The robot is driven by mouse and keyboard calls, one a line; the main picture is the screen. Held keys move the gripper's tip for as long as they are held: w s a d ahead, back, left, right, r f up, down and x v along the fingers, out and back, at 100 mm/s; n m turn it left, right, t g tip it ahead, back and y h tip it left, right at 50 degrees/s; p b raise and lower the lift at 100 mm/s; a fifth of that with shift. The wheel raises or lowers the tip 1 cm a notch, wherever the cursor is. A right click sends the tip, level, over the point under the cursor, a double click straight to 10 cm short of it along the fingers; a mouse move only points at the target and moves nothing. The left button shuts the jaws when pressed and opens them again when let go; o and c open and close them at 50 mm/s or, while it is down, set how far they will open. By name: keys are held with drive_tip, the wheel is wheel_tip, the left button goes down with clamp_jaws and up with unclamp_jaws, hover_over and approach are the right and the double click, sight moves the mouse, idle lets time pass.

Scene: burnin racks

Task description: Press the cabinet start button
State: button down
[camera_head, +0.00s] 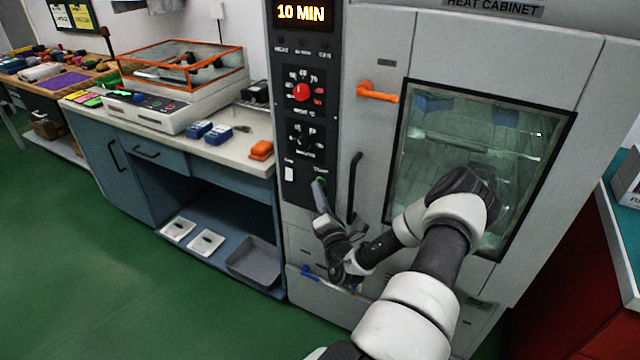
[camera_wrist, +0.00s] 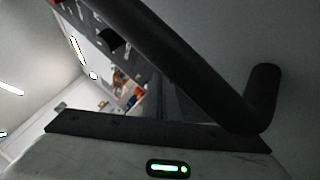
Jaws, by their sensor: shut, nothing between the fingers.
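The heat cabinet (camera_head: 385,60) has a dark control panel on its left side. The small green start button (camera_head: 323,180) is low on that panel, under a small label, and partly hidden by my gripper. My gripper (camera_head: 318,188) is shut and empty, with its tips at the button; I cannot tell whether they touch it. In the wrist view the button is hidden. The cabinet's black vertical handle (camera_head: 354,188) is just right of my gripper and crosses the wrist view (camera_wrist: 185,60) close up.
The panel has a red knob (camera_head: 302,92), a black knob (camera_head: 305,139) and a display reading 10 MIN (camera_head: 301,13). An orange door latch (camera_head: 377,92) sticks out beside the window. A workbench (camera_head: 225,150) with an orange-framed machine stands to the left. Green floor (camera_head: 100,290) is open in front.

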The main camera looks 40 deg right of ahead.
drive_tip(key=shift+d, duration=0.2)
idle(0.5)
drive_tip(key=shift+s+a+p, duration=0.3)
drive_tip(key=shift+a+p, duration=0.2)
drive_tip(key=shift+a, duration=0.3)
drive_tip(key=shift+s+a+p, duration=0.3)
drive_tip(key=shift+a+p, duration=0.05)
drive_tip(key=shift+a, duration=0.4)
drive_tip(key=shift+s+a+p, duration=0.35)
drive_tip(key=shift+a+p, duration=0.05)
drive_tip(key=shift+a, duration=0.4)
drive_tip(key=shift+s+a+p, duration=0.3)
drive_tip(key=shift+a+p, duration=0.05)
drive_tip(key=shift+a, duration=0.4)
